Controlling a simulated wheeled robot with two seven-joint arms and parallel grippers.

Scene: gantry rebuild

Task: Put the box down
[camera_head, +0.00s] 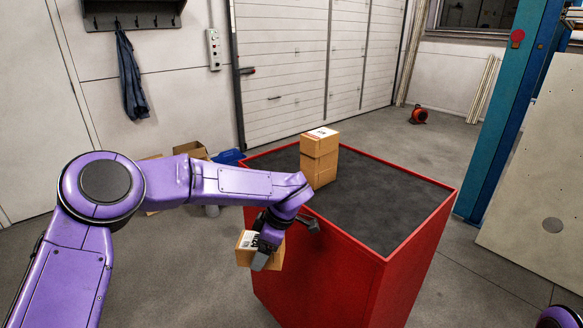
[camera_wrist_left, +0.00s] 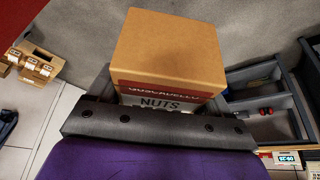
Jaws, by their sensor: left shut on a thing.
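A small brown cardboard box (camera_head: 244,258) with a white label is held in my left gripper (camera_head: 264,250), in front of the left side of the red cabinet. In the left wrist view the box (camera_wrist_left: 172,50) fills the upper middle, with a dark red band and the printed word "NUTS" on its near face. The left fingers (camera_wrist_left: 160,100) are closed about its sides, partly hidden behind the dark gripper body. My right gripper is outside the views.
The red cabinet (camera_head: 415,250) has a dark top with a taller carton (camera_head: 319,160) near its back left corner; the rest is bare. Cartons (camera_head: 190,149) and a blue bin (camera_head: 229,156) stand behind. The wrist view shows grey open trays (camera_wrist_left: 262,90) at right and small boxes (camera_wrist_left: 37,66) at left.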

